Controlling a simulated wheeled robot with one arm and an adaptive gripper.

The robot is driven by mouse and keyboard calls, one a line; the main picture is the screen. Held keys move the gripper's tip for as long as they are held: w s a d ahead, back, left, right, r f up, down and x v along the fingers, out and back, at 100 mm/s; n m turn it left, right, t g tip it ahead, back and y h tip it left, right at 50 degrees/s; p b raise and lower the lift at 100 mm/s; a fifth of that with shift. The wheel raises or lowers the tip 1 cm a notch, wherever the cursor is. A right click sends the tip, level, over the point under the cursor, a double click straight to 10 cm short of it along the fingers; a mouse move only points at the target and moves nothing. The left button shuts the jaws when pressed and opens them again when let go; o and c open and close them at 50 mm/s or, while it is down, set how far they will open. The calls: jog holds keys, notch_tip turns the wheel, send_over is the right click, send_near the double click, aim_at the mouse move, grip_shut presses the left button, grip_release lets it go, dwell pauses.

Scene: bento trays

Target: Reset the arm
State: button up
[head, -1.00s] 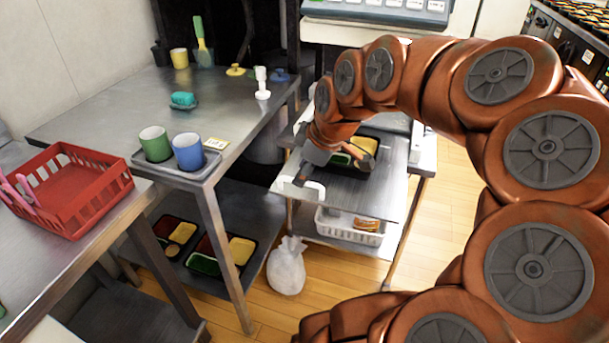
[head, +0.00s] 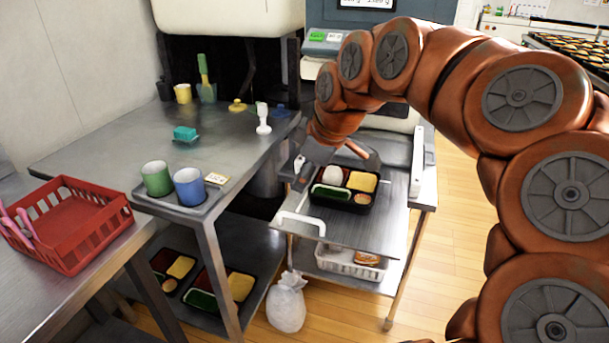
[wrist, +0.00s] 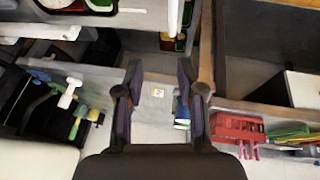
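My arm reaches from the right of the head view across to the metal cart. My gripper (head: 325,160) is above the back left of the cart's top, near a black bento tray (head: 345,205). The bento tray holds a white round item, red, yellow and green foods, and a small round item. It rests on the cart, apart from my gripper as far as I can see. In the wrist view my gripper (wrist: 160,92) has its two fingers spread wide, with nothing held between them.
A steel table at left carries a green cup (head: 157,179), a blue cup (head: 189,187), a teal item (head: 185,133) and a white bottle (head: 263,119). A red basket (head: 68,222) stands nearer. A white bag (head: 287,303) is on the floor. Floor right of the cart is clear.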

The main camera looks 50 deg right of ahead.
dwell(0.3)
jog(key=a+f+m+g+y, duration=0.15)
jog(key=a+f, duration=0.25)
jog(key=a, duration=0.5)
jog(key=a+f+n+g, duration=0.15)
jog(key=a+f, duration=0.25)
jog(key=a, duration=0.4)
jog(key=s+a+f+m+g+h, duration=0.1)
jog(key=s+a+f+m+g, duration=0.4)
jog(key=s+a+f, duration=0.45)
jog(key=s+d+r+t+p, duration=0.1)
jog(key=s+r+p, duration=0.2)
jog(key=r+p, duration=2)
notch_tip(320, 180, up, 3)
jog(key=shift+r, duration=0.1)
